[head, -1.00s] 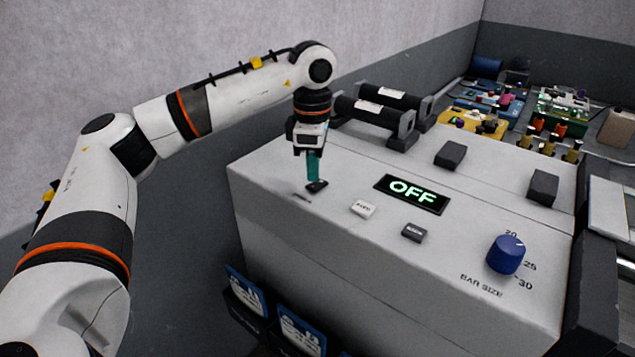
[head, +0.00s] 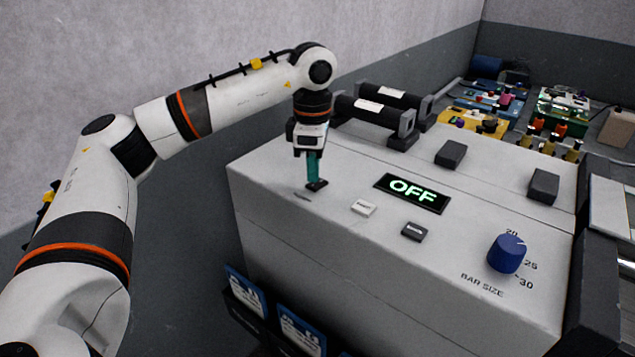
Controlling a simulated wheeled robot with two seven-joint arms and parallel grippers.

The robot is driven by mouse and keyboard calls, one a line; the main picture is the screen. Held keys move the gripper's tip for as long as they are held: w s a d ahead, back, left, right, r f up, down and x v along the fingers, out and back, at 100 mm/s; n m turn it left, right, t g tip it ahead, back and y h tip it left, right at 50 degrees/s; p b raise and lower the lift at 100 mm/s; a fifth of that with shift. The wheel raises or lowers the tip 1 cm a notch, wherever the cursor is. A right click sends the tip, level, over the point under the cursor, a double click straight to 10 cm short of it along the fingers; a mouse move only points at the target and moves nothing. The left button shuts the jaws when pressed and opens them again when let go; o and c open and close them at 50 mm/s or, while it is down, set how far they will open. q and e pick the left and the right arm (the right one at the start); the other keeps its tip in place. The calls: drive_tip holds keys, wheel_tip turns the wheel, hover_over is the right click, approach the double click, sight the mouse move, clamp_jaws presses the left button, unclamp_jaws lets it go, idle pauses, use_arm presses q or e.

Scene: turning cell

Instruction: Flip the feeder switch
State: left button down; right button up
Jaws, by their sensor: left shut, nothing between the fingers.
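The feeder's sloped grey panel (head: 290,225) carries a display (head: 412,193) reading OFF in green. My left gripper (head: 316,185) points down at the panel's left end, shut, with dark tips at or just above the surface. The switch is not clearly visible; the tips cover that spot, and a small dark mark or label (head: 303,196) shows beside them. I cannot tell whether the tips touch anything. A white button (head: 363,208) and a dark button (head: 414,232) sit to the right of the tips. My right gripper is not in view.
A blue knob (head: 507,254) marked BAR SIZE is at the panel's right. Two dark blocks (head: 451,154) (head: 543,186) and black rollers (head: 372,118) stand behind the display. Coloured trays (head: 476,122) with parts lie at the back right.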

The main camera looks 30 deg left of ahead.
sight(313, 186)
use_arm(q)
drive_tip(key=shift+f+b, duration=0.45)
drive_tip(key=shift+f, duration=0.3)
drive_tip(key=shift+r, duration=0.1)
drive_tip(key=shift+r+p, duration=2.65)
drive_tip(key=shift+r, duration=0.85)
drive_tip(key=shift+f, duration=0.1)
